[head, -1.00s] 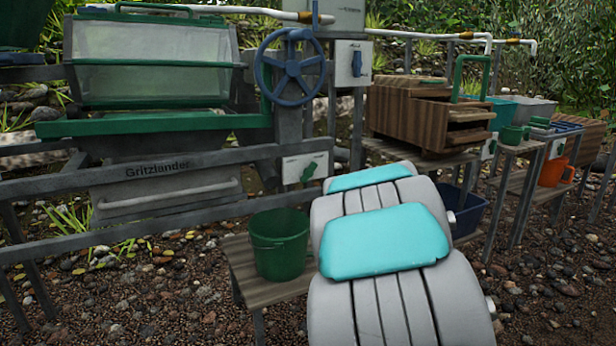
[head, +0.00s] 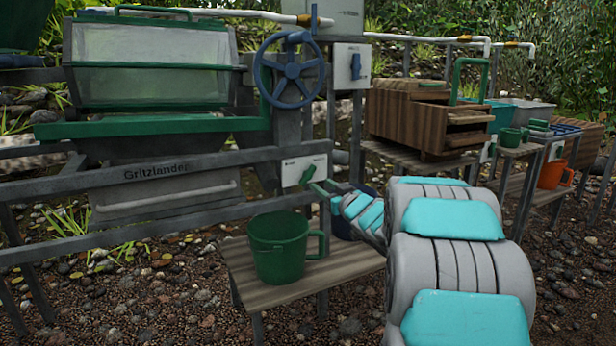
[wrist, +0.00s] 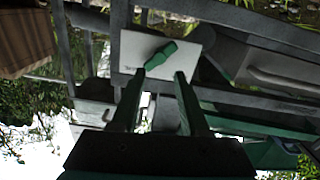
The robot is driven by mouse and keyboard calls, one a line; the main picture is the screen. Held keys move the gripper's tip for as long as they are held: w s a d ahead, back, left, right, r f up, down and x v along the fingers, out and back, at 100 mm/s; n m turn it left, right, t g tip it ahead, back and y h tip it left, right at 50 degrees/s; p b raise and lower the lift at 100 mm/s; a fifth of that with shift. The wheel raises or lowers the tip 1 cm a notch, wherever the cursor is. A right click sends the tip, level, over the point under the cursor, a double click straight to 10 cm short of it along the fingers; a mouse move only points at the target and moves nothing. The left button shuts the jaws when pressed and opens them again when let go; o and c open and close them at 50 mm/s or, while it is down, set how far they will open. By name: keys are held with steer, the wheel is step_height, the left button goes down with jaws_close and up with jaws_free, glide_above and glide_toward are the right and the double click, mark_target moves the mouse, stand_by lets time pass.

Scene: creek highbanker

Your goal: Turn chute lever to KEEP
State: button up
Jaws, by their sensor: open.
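The chute lever (head: 308,175) is a green handle on a white plate (head: 291,170) fixed to the grey frame. The plate's lettering is too small to read. My gripper (wrist: 159,75) is open and empty, its two green fingers pointing at the plate. In the head view my gripper (head: 322,190) is just right of and below the lever. I cannot tell whether a finger touches it.
A green bucket (head: 279,246) stands on a wooden bench (head: 340,262) below the plate. A blue handwheel (head: 289,69) and a blue switch (head: 355,66) are above. A grey rail (head: 130,193) runs left of the plate. A wooden sluice box (head: 420,118) stands to the right.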

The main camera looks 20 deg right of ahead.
mark_target(309, 177)
steer(key=w+m+p, duration=0.2)
steer(key=m+p, duration=0.1)
steer(key=w+m+p, duration=0.2)
steer(key=m, duration=0.1)
steer(key=w+m+p, duration=0.2)
steer(key=m+p, duration=0.1)
steer(key=shift+w+a+r+p, duration=0.15)
steer(key=shift+r+p, duration=0.1)
steer(key=shift+p, duration=0.05)
steer(key=shift+w+f+p, duration=0.25)
steer(key=shift+w+p, duration=0.3)
steer(key=shift+w, duration=0.3)
jaws_close()
